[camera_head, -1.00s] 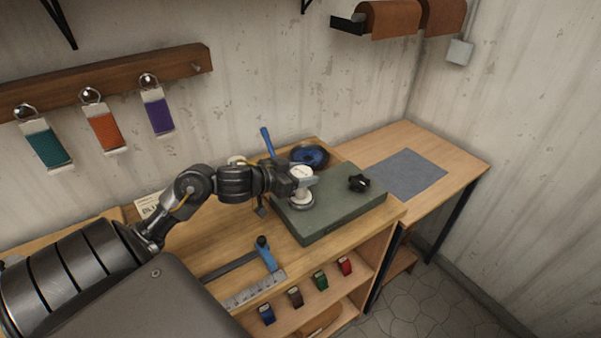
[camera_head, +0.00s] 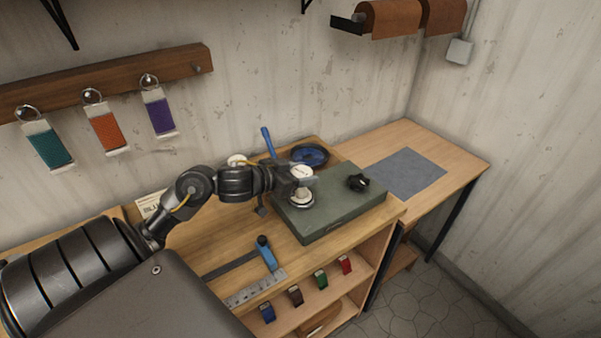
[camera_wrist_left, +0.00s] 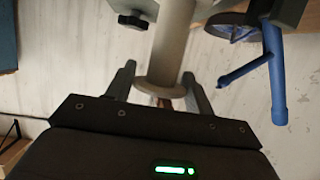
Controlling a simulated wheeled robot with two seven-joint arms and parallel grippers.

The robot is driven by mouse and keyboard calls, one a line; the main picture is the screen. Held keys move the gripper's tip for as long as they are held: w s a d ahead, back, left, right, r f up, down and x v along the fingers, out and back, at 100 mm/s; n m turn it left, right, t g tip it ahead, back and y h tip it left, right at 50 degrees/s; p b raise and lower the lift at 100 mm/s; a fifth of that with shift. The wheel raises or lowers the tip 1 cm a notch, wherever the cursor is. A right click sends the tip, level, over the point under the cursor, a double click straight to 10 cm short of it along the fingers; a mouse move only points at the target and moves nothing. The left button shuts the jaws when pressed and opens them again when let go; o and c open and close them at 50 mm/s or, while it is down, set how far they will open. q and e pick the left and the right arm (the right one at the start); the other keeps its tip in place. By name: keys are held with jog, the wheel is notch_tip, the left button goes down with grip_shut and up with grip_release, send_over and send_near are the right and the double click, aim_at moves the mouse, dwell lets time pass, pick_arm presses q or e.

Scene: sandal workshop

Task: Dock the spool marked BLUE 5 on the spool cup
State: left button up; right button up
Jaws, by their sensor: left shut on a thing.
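My left gripper (camera_head: 290,183) is shut on a pale spool (camera_head: 301,173), held upright over the dark green block (camera_head: 340,213). In the left wrist view the spool (camera_wrist_left: 172,50) is a cream column with a round flange between my two fingers (camera_wrist_left: 160,85). A silver round base (camera_head: 300,201) shows under the spool on the block. I cannot tell whether it is the spool cup or the spool's lower flange, nor whether the spool is seated. The spool's marking is too small to read. My right gripper is not in view.
A black knob (camera_head: 358,183) stands on the block. Behind are a blue handle (camera_head: 268,142) and a blue round part (camera_head: 310,155). A blue-ended ruler tool (camera_head: 266,253) lies in front. A grey mat (camera_head: 407,173) lies on the clear right table. Coloured tags (camera_head: 47,147) hang on the wall.

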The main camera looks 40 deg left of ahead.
pick_arm(q)
jog(key=shift+f+b, duration=0.4)
jog(key=shift+f, duration=0.25)
jog(key=o, duration=0.7)
jog(key=shift+r, duration=0.1)
jog(key=shift+p+v, duration=0.7)
jog(key=shift+v, duration=0.2)
jog(key=p+v, duration=0.5)
jog(key=v, duration=0.4)
jog(key=shift+s, duration=0.15)
